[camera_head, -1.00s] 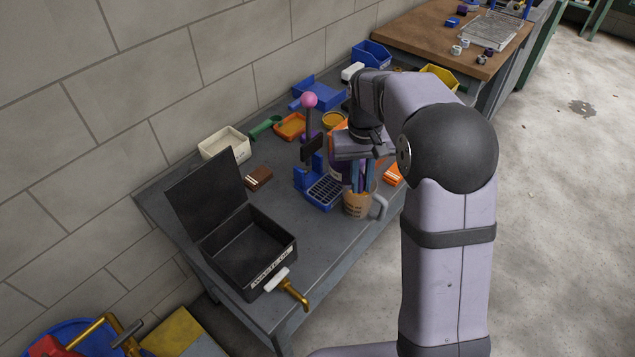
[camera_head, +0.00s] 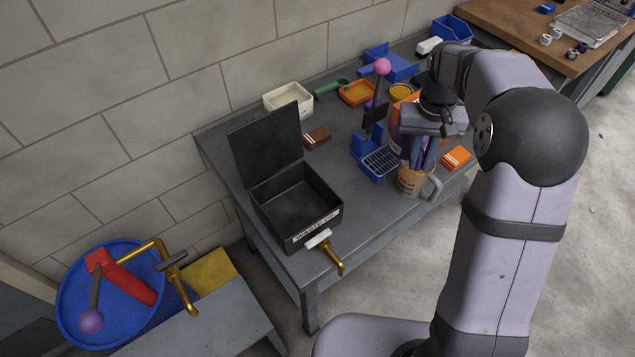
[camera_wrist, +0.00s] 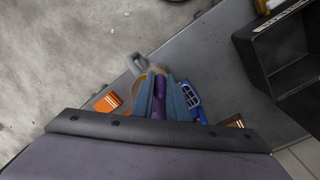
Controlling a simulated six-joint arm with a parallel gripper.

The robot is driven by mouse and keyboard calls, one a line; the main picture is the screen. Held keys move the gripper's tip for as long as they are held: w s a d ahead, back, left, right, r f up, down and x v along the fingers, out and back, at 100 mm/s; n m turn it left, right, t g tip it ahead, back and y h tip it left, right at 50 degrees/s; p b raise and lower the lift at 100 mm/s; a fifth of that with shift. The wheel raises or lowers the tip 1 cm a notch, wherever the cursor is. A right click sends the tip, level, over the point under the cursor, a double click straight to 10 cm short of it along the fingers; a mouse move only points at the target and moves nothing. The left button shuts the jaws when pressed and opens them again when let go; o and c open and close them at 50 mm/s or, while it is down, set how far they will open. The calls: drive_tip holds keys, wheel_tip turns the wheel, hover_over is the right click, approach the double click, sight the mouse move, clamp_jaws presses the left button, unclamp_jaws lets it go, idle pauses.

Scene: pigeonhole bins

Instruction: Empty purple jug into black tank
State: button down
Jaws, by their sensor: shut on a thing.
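The black tank (camera_head: 322,222) is an open box with a raised lid, a white "WASTE OIL" label and a brass tap, near the bench's front left corner. Part of it shows at right in the wrist view (camera_wrist: 262,62). My gripper (camera_head: 421,163) points down over the bench, right of the tank. In the wrist view, its blue-grey fingers (camera_wrist: 158,82) are shut on a narrow purple part of the purple jug (camera_wrist: 159,104). In the head view the jug (camera_head: 404,143) is mostly hidden behind my gripper; its contents are not visible.
A tan mug (camera_head: 410,183) with a grey handle stands just below my gripper. A blue stand with a grate (camera_head: 381,162) is left of it, with a pink-knobbed lever behind. An orange block (camera_head: 457,157) lies at right. Bench between tank and mug is clear.

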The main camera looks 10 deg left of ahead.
drive_tip(key=shift+r, duration=0.15)
drive_tip(key=r+p, duration=0.1)
drive_tip(key=p, duration=0.1)
drive_tip(key=shift+s+r+p, duration=0.15)
drive_tip(key=shift+s+p, duration=0.25)
drive_tip(key=s+a+r+n+p, duration=0.2)
drive_tip(key=s+r+n+p, duration=0.3)
drive_tip(key=p, duration=0.9)
drive_tip(key=w+a+f+n+p, duration=0.1)
drive_tip(key=w+a+f+n, duration=0.3)
drive_tip(key=w+a+n, duration=0.3)
drive_tip(key=w+a+f+n, duration=0.4)
drive_tip(key=w+a+n, duration=0.3)
drive_tip(key=n, duration=0.8)
drive_tip(key=shift+w+a+y+p, duration=0.35)
drive_tip(key=shift+a+y+p, duration=0.05)
drive_tip(key=shift+a, duration=0.65)
